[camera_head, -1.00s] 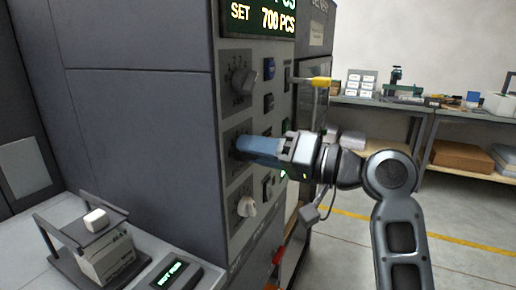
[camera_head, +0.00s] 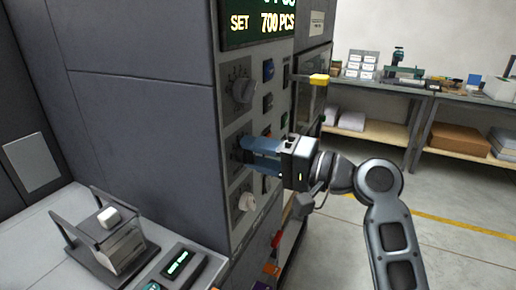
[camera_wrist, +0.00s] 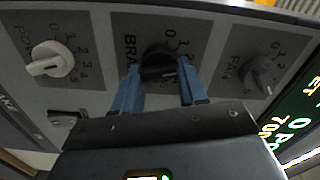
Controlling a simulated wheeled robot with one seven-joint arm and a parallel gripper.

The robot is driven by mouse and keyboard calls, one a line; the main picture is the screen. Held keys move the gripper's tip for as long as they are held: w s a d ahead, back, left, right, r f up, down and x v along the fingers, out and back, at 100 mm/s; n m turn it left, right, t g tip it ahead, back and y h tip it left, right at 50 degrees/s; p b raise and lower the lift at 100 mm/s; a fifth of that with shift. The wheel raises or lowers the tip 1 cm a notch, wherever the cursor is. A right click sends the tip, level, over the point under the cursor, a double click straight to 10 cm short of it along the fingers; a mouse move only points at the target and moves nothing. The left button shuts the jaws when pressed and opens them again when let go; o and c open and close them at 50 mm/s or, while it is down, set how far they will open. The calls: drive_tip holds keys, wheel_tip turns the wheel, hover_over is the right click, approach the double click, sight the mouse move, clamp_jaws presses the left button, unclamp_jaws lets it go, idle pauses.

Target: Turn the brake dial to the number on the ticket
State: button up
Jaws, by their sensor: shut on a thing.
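The brake dial (camera_wrist: 160,62) is a dark knob in the middle of three dials in the wrist view, on a dark plate with partly covered lettering and numbers. My gripper (camera_wrist: 158,80) has its two blue fingers on either side of this dial, shut on it. The fingers hide part of the scale, and I cannot read the dial's setting. In the head view my gripper (camera_head: 247,150) reaches the middle dial from the right and covers it. A stack of paper (camera_head: 122,246) stands in a holder at lower left; its print is unreadable, and I cannot tell whether it is the ticket.
A white powder dial (camera_wrist: 48,62) and a dark fan dial (camera_wrist: 260,75) flank the brake dial closely. A display (camera_head: 258,22) above reads SET 700 PCS. A yellow-tipped lever (camera_head: 319,79) sticks out above my gripper. Workbenches (camera_head: 435,92) stand behind, with open floor before them.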

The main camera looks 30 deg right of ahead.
idle(0.3)
drive_tip(key=o, duration=1)
drive_tip(key=shift+o, duration=0.2)
drive_tip(key=b+v, duration=0.1)
drive_tip(key=v, duration=0.6)
drive_tip(key=shift+s+d+b, duration=0.2)
drive_tip(key=shift+s+b, duration=0.1)
drive_tip(key=shift+b, duration=0.05)
drive_tip(key=shift+f, duration=0.1)
